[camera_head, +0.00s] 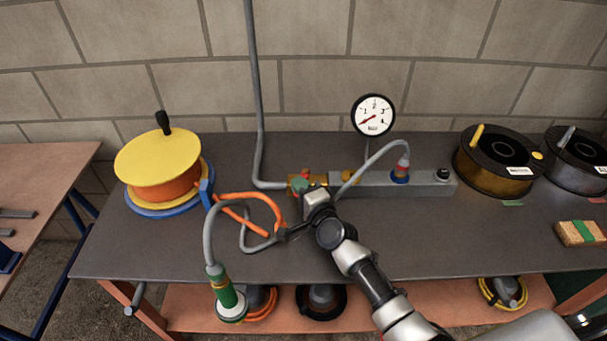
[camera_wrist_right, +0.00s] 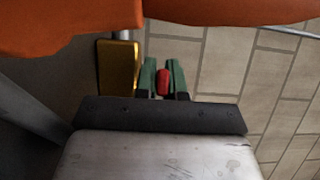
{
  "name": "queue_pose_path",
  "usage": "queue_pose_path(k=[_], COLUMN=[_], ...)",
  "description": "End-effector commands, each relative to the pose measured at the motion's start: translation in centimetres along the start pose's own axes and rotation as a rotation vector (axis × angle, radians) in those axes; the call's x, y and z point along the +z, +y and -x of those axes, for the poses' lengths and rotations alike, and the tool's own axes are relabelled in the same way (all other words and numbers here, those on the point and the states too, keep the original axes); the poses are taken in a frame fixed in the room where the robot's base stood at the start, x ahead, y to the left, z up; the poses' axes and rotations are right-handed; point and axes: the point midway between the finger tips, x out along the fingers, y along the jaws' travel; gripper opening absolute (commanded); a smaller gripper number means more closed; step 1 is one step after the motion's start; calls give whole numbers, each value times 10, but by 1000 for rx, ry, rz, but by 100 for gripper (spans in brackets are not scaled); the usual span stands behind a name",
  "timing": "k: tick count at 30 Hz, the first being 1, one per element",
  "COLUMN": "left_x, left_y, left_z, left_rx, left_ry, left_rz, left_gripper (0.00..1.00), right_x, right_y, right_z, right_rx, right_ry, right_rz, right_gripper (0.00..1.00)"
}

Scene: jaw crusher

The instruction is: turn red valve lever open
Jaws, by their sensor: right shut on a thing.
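The red valve lever (camera_wrist_right: 163,82) shows as a small red piece between the green fingers of my right gripper (camera_wrist_right: 164,80) in the right wrist view. The gripper is shut on it. In the head view my right gripper (camera_head: 301,187) is at the left end of the grey manifold, by the brass valve block (camera_head: 293,180). A bit of red shows there, but the gripper and wrist hide most of the lever, so its angle is unclear. The brass block (camera_wrist_right: 118,68) stands left of the fingers in the wrist view. My left gripper is not in view.
A pressure gauge (camera_head: 373,115) stands above the grey manifold (camera_head: 425,186). A yellow-topped hose reel (camera_head: 157,158) with an orange hose (camera_head: 270,207) lies to the left. Spools (camera_head: 496,161) stand at right. An orange shape (camera_wrist_right: 230,12) crosses the top of the wrist view.

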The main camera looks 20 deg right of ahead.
Motion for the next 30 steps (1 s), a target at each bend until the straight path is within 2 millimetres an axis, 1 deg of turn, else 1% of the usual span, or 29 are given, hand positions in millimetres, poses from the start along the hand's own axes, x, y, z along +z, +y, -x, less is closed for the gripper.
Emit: queue_pose_path(k=[1, 4, 9, 17, 18, 19, 20, 27, 30], left_x=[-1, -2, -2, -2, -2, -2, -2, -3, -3], left_y=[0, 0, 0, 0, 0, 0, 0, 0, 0], left_z=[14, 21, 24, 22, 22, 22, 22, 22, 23], left_rx=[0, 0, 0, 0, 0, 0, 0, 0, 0], left_ry=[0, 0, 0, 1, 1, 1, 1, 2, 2], left_rz=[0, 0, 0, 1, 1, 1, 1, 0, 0], left_gripper=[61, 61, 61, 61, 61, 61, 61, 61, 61], right_x=[2, 3, 4, 4, 4, 4, 4, 4, 5], right_y=[-8, -5, -2, -1, -1, -1, -1, 0, 0], right_z=[-2, -4, -5, -5, -5, -5, -5, -4, 1], right_rx=[-1, -2, -2, -2, -2, -2, -2, -1, 0], right_ry=[35, 89, 126, 126, 126, 125, 125, 124, 123], right_rz=[-7, -5, 0, 2, 2, 2, 2, 1, 1], right_gripper=[0, 0, 0, 0, 14, 19, 20, 20, 20])
